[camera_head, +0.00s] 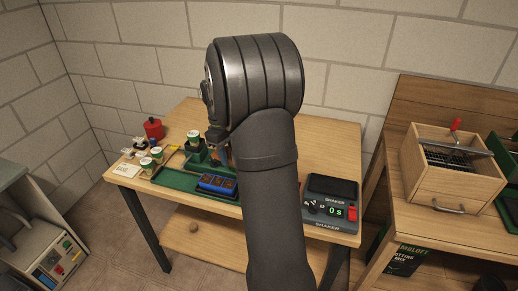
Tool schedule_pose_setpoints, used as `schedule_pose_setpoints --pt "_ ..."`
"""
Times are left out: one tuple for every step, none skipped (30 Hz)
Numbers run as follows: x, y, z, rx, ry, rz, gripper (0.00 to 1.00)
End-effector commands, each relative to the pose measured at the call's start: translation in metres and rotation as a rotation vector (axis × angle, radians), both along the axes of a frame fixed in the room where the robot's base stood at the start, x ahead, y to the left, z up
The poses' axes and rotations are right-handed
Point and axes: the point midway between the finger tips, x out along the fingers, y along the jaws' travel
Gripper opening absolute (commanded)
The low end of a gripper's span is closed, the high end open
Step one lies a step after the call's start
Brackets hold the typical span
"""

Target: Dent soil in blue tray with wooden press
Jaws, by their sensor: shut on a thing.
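The blue tray (205,187) lies on the green mat or larger tray (172,180) at the front of the wooden table. Its cells hold brown soil; dents cannot be made out at this size. My gripper (217,140) is small and partly hidden behind my own dark arm, just above and behind the blue tray. It is shut on a brownish thing, apparently the wooden press (222,157), of which only a sliver shows. Whether the press touches the soil cannot be told.
Green-and-white cups (147,164) and a red pot (154,128) stand left on the table (180,121). A shaker unit (331,204) reading "0 s" stands front right. A wooden box (442,177) with a sieve is on the right bench. My arm hides the table's middle.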

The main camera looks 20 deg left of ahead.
Motion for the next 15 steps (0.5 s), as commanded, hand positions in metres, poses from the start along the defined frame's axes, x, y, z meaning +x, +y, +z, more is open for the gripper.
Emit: schedule_pose_setpoints --pt "-0.009 0.010 0.000 -0.001 0.000 0.068 0.12" --pt "-0.012 0.015 0.000 -0.001 0.000 0.107 0.12" --pt "-0.016 0.020 0.000 -0.001 0.000 0.149 0.12" --pt "-0.019 0.023 0.000 -0.001 -0.001 0.176 0.12" --pt "-0.021 0.026 0.000 -0.001 -0.001 0.199 0.12" --pt "-0.024 0.029 -0.001 0.000 -0.001 0.223 0.12" --pt "-0.025 0.031 -0.001 0.000 -0.002 0.235 0.12" --pt "-0.026 0.032 -0.001 0.000 -0.002 0.244 0.12" --pt "-0.026 0.032 -0.002 0.000 -0.001 0.253 0.12" --pt "-0.027 0.033 -0.003 0.000 0.000 0.257 0.12" --pt "-0.027 0.033 -0.005 0.000 0.000 0.259 0.12" --pt "-0.027 0.033 -0.007 -0.001 0.000 0.259 0.12" --pt "-0.027 0.033 -0.009 -0.001 0.001 0.259 0.12" --pt "-0.027 0.033 -0.012 -0.001 0.001 0.258 0.12" --pt "-0.027 0.032 -0.015 -0.001 0.001 0.257 0.12"
